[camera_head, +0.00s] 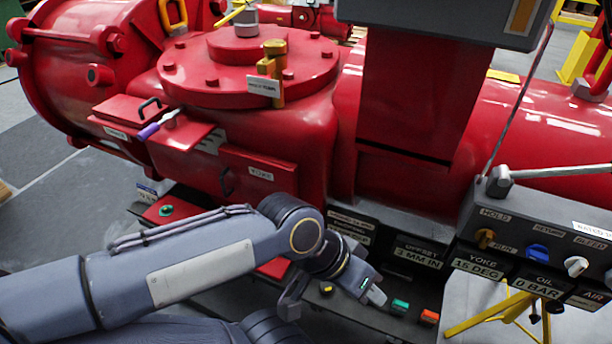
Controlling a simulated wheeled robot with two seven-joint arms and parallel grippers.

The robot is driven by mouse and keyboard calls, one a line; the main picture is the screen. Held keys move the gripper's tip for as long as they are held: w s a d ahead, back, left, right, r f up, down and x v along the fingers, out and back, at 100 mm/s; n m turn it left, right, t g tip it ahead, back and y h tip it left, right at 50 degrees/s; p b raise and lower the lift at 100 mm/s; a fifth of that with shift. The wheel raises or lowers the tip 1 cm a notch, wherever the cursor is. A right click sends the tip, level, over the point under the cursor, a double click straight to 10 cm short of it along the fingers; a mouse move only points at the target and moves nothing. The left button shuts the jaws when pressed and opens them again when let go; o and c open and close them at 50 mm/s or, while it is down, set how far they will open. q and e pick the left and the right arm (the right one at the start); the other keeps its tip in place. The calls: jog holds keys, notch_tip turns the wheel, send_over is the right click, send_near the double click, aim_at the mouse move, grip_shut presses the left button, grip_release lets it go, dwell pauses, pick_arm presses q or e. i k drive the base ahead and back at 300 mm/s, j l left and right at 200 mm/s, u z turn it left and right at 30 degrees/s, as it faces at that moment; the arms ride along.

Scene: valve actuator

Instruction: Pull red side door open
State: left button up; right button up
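A red door panel (258,185) labelled "YOKE" is on the front side of the red valve housing, left of centre. It has a small dark handle (226,181) near its left edge, and the panel looks closed. My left gripper (330,300) is below and right of the panel, low over the dark front ledge. Its two fingers are apart with nothing visible between them, and it is not touching the handle. My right gripper is not in view.
A red box (118,118) with a black handle and a purple-gripped tool (158,125) sits up and left of the panel. A grey control box (545,235) with knobs stands at right. Buttons line the ledge, including a green one (399,307).

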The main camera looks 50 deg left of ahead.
aim_at(250, 180)
jog(key=u, duration=2.3)
jog(key=i+j+u, duration=0.4)
jog(key=i, duration=0.1)
